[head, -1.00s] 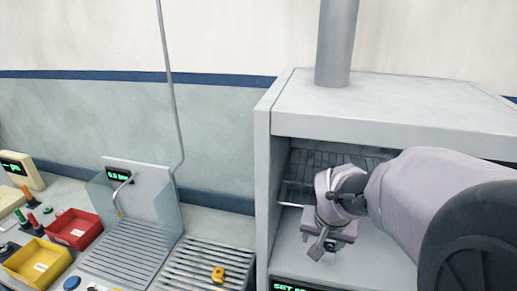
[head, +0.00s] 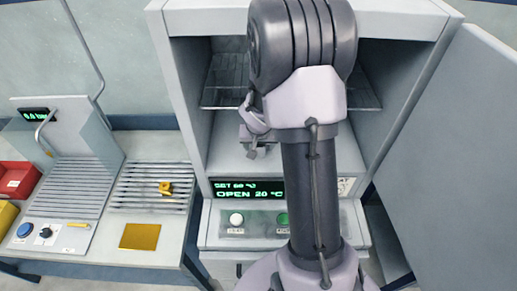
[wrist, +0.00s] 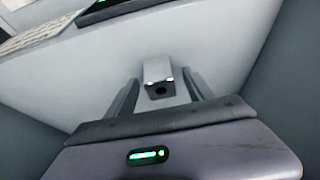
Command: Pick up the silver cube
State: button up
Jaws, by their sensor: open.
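The silver cube (wrist: 159,76) sits on the pale floor inside the cabinet in the wrist view, with a dark round hole in its near face. My gripper (wrist: 160,82) is open, with one finger on each side of the cube and a visible gap at both sides. In the head view my gripper (head: 256,146) is inside the open cabinet, low over its floor. The cube cannot be made out in the head view.
The grey cabinet (head: 192,120) has a wire rack (head: 222,93) above and an open door (head: 445,150) at right. Its panel display (head: 248,189) reads OPEN 20 °C. Left are a slatted drainer (head: 125,195) with a yellow piece (head: 166,188) and a yellow plate (head: 140,236).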

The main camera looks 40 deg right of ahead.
jog(key=shift+w+d+f, duration=0.15)
jog(key=shift+f, duration=0.3)
jog(key=shift+r, duration=0.1)
jog(key=shift+c, duration=1.3)
grip_shut()
